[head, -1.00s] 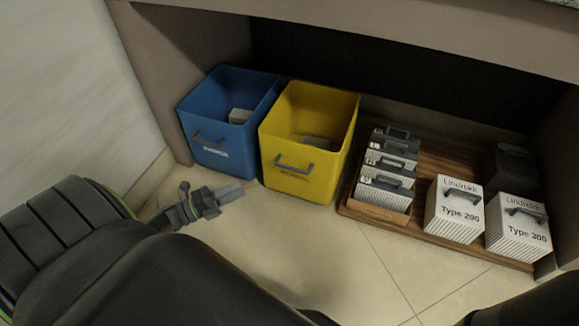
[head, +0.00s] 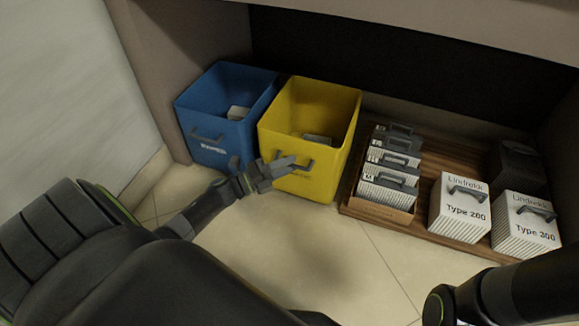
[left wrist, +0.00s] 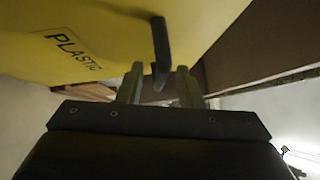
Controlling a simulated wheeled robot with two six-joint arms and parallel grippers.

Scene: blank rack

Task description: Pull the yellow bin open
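The yellow bin (head: 285,134) stands on the floor under the counter and holds something grey and flat. In the left wrist view its yellow front (left wrist: 110,22) bears the label "PLASTIC" (left wrist: 70,50). Its dark handle (left wrist: 161,45) reaches down between the tips of my left gripper (left wrist: 158,82). The fingers are apart, with a gap visible around the handle. In the head view my left gripper (head: 280,168) is at the bin's front and partly covers the handle and label. My right arm enters at the lower right; its gripper is out of view.
A blue bin (head: 205,130) stands close beside the yellow one on the left. The tiled floor in front (head: 330,245) is clear.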

